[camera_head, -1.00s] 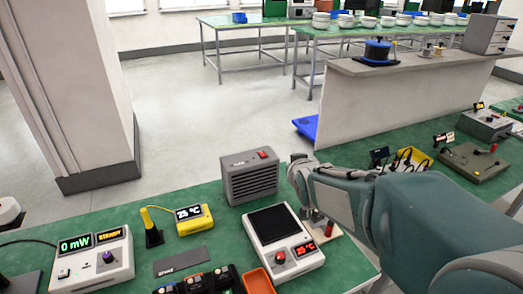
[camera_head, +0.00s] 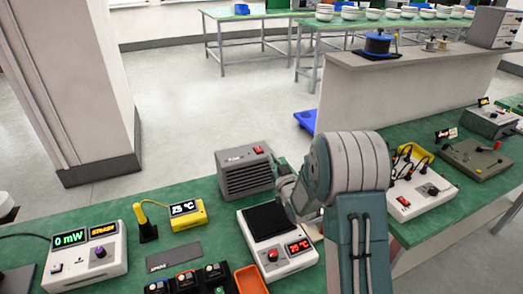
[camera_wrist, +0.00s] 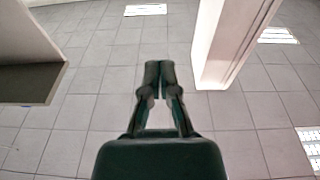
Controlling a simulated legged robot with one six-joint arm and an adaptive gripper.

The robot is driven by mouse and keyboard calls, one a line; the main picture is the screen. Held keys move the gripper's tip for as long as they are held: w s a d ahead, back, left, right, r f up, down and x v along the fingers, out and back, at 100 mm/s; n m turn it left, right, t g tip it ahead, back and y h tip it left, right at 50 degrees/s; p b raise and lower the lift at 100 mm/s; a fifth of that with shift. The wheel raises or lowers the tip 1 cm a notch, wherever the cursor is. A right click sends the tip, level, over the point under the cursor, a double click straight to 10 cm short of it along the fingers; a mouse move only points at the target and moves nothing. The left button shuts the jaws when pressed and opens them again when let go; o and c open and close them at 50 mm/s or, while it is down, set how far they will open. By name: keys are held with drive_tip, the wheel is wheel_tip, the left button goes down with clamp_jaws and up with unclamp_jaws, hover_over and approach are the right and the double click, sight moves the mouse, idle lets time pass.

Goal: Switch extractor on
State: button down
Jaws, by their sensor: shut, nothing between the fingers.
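The extractor is most likely the grey box (camera_head: 245,176) with a slatted front at the back edge of the green bench, left of my arm in the head view. A red rocker switch (camera_head: 258,150) sits on its top right; whether it is on or off is too small to tell. My gripper (camera_wrist: 160,68) is shut and empty in the wrist view, with open floor ahead of it. The extractor does not show in the wrist view. In the head view my arm stands just right of the extractor, and the fingers cannot be made out there.
A hot plate (camera_head: 262,248) with a red knob stands in front of the extractor, partly behind my arm. A yellow meter (camera_head: 187,215) and a power meter (camera_head: 85,258) stand to the left. A pillar (camera_wrist: 228,45) and a dark ledge (camera_wrist: 30,84) flank the wrist view.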

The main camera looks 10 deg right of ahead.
drive_tip(key=shift+f+t, duration=0.3)
drive_tip(key=shift+f, duration=0.25)
drive_tip(key=shift+w, duration=0.15)
drive_tip(key=r, duration=0.2)
hover_over(262, 155)
drive_tip(key=shift+a, duration=0.1)
wheel_tip(262, 155, down, 3)
drive_tip(key=shift+w+r, duration=0.1)
drive_tip(key=shift+w, duration=0.05)
drive_tip(key=shift+f, duration=0.5)
drive_tip(key=shift+f, duration=0.1)
